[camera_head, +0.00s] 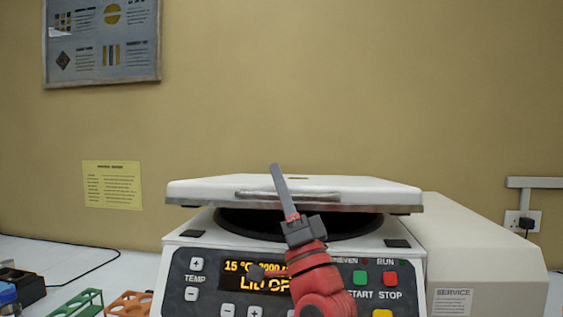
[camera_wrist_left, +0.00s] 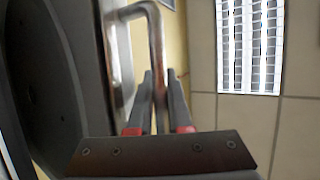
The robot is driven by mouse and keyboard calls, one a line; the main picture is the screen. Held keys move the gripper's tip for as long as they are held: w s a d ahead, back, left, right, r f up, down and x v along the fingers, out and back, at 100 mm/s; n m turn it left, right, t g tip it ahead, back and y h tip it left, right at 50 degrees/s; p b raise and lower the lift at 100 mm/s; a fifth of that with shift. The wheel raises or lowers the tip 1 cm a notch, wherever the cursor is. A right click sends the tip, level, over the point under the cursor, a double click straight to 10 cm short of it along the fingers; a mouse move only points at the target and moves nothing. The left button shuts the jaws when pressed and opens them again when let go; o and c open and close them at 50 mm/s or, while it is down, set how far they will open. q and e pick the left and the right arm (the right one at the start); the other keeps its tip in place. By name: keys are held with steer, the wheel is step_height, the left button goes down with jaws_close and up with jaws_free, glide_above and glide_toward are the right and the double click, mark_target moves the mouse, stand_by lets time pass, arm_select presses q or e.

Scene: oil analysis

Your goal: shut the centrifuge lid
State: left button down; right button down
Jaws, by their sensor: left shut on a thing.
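The centrifuge (camera_head: 185,262) stands in the middle of the head view, its display partly hidden by my left arm. Its white lid (camera_head: 375,190) is partly open, tilted low over the body, with a gap in front where the dark bowl rim (camera_head: 240,225) shows. A metal handle (camera_head: 262,195) runs along the lid's front edge. My left gripper (camera_head: 277,170) is at this handle. In the left wrist view its fingers (camera_wrist_left: 160,80) are shut on the bent handle bar (camera_wrist_left: 155,42), beside the lid's dark underside (camera_wrist_left: 50,80). My right gripper is not in view.
A beige housing (camera_head: 480,240) with a service label adjoins the centrifuge on the right. Green (camera_head: 80,303) and orange (camera_head: 130,302) racks stand at lower left, near a dark box (camera_head: 25,284) and a cable. A wall socket (camera_head: 523,222) is at right.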

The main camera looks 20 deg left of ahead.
arm_select(q)
steer(key=f+b, duration=0.1)
steer(key=f, duration=0.2)
steer(key=s+f+b, duration=0.1)
steer(key=f, duration=0.2)
steer(key=shift+s+d+f, duration=0.1)
steer(key=shift+d, duration=0.05)
steer(key=c, duration=1.1)
jaws_free()
steer(key=shift+s, duration=0.15)
steer(key=shift+s+d, duration=0.1)
steer(key=shift+s, duration=0.1)
steer(key=shift+w, duration=0.1)
